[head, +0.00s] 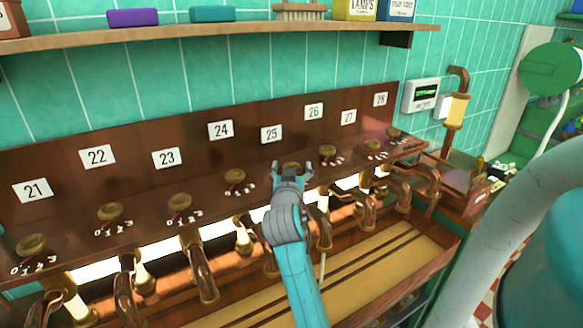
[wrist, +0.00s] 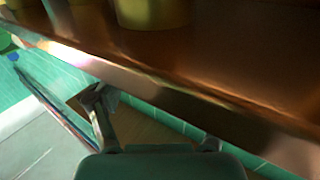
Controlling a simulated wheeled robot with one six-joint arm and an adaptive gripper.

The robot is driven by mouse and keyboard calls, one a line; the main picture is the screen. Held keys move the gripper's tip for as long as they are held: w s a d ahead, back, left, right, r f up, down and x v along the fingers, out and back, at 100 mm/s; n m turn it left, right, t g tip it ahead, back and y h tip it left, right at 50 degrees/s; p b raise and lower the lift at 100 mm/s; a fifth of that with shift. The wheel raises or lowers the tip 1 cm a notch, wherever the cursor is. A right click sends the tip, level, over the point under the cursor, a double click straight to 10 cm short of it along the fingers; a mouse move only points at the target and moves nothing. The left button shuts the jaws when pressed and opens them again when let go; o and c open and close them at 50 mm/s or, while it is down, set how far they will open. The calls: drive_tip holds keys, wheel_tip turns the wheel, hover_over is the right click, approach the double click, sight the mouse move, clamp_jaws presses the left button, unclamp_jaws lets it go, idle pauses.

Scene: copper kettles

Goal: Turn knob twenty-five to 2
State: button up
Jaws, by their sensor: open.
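The plate marked 25 (head: 271,134) is on the dark copper panel. Below and right of it, the brass knob twenty-five (head: 291,165) shows only in part between my gripper's fingers; its pointer and 0-to-3 scale are hidden by my gripper. My gripper (head: 291,171) is open, with a finger to each side of the knob in the head view; contact cannot be told. In the wrist view my gripper (wrist: 157,122) has its fingers apart with nothing between them. A brass cylinder (wrist: 152,12) shows at the top edge there; I cannot tell which knob it is.
Neighbouring knobs twenty-four (head: 235,177) and twenty-six (head: 327,161) stand close on either side. Copper pipes (head: 203,275) curve out below the panel. A wooden shelf (head: 230,34) with boxes runs above. A slatted wooden tray (head: 370,268) lies below at the front.

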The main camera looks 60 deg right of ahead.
drive_tip(key=shift+w+d, duration=0.15)
drive_tip(key=shift+d, duration=0.15)
drive_tip(key=c, duration=1.2)
drive_tip(key=shift+o, duration=0.2)
drive_tip(key=shift+t, duration=0.3)
drive_tip(key=shift+d+n+t+y, duration=0.1)
drive_tip(key=shift+n+t+y, duration=0.5)
drive_tip(key=shift+n+t, duration=0.1)
drive_tip(key=shift+n+t+y, duration=0.6)
drive_tip(key=shift+n+t, duration=0.1)
drive_tip(key=shift+t, duration=0.2)
